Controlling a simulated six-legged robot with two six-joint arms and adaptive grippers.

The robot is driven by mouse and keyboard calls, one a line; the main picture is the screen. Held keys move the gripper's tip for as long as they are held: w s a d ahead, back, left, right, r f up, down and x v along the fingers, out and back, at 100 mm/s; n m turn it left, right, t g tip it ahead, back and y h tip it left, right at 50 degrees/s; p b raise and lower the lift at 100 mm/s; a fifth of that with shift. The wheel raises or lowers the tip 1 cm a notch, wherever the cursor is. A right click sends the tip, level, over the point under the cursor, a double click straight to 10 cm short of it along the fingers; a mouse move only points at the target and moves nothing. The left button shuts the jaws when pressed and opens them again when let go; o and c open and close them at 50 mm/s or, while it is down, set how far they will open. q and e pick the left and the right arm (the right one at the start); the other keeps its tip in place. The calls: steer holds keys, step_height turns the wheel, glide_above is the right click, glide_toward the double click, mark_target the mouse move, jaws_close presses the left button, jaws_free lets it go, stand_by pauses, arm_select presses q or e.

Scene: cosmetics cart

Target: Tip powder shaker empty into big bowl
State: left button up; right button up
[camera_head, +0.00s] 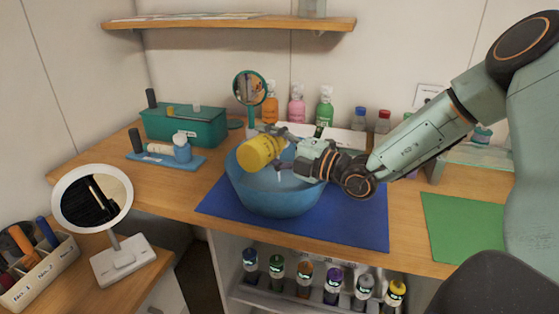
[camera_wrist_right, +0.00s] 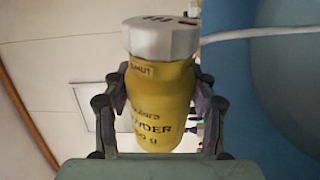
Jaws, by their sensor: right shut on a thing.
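The powder shaker (camera_head: 258,153) is a yellow bottle held tilted above the big blue bowl (camera_head: 278,198). In the right wrist view the shaker (camera_wrist_right: 158,108) has a pale grey cap, and dark lettering including "POWDER" shows on its side. My right gripper (camera_head: 288,152) is shut on the shaker's body, with one finger on each side of it in the wrist view. The bowl stands upright on a blue mat (camera_head: 365,225). No powder is seen falling, and part of the bowl's inside is hidden by the shaker and gripper. My left gripper is out of view.
A round mirror (camera_head: 250,88) and several coloured bottles (camera_head: 297,105) stand behind the bowl. A teal box (camera_head: 185,127) and a blue tray (camera_head: 165,160) are at left. A white mirror (camera_head: 122,260) stands front left. A green mat (camera_head: 465,230) lies bare at right.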

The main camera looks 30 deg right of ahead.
steer(key=shift+d+f+m, duration=0.1)
steer(key=shift+f+m, duration=0.05)
steer(key=shift+m, duration=0.25)
steer(key=shift+w+d+r+m, duration=0.2)
steer(key=shift+d+r+m, duration=0.05)
steer(key=shift+m, duration=0.75)
stand_by(0.3)
